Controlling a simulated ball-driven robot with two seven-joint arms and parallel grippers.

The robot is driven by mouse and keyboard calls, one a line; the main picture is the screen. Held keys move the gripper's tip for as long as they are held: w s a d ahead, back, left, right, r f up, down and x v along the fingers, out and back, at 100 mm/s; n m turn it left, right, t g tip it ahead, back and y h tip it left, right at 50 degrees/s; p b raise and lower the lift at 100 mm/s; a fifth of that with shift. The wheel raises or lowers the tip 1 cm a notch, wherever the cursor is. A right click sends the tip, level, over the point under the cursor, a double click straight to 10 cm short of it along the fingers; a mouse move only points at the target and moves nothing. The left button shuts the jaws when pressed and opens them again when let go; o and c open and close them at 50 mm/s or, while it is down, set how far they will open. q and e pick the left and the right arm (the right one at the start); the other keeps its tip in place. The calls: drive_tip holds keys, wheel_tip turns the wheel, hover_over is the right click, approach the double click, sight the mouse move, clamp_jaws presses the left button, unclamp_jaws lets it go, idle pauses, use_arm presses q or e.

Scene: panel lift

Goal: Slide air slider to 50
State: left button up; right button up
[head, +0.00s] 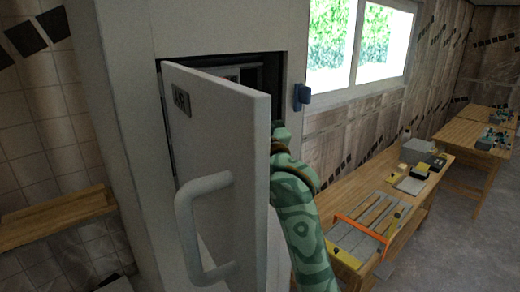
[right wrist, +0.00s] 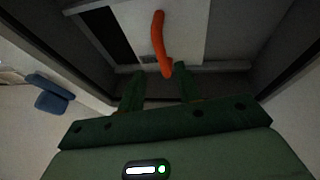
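Inside an open wall cabinet, the right wrist view shows an orange curved lever (right wrist: 159,42) on a pale panel (right wrist: 185,25). It may be the air slider; no scale or number is legible. My right gripper (right wrist: 160,72) is open, its two green fingers apart, with the lever's lower end just ahead of and between the fingertips. I cannot tell whether they touch. In the head view my green right arm reaches behind the cabinet door (head: 225,140), which hides the gripper and most of the cabinet's inside. My left gripper is not in view.
The white door stands ajar, with a large handle (head: 184,235) facing me. A blue box (head: 303,95) is on the wall right of the opening. A wooden workbench (head: 440,172) with tools stands to the right, and a wooden ledge (head: 55,220) is at left.

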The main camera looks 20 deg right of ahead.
drive_tip(key=b+v, duration=0.2)
drive_tip(key=v, duration=0.8)
drive_tip(key=shift+s, duration=0.4)
drive_tip(key=shift+a, duration=0.15)
drive_tip(key=shift+f, duration=0.1)
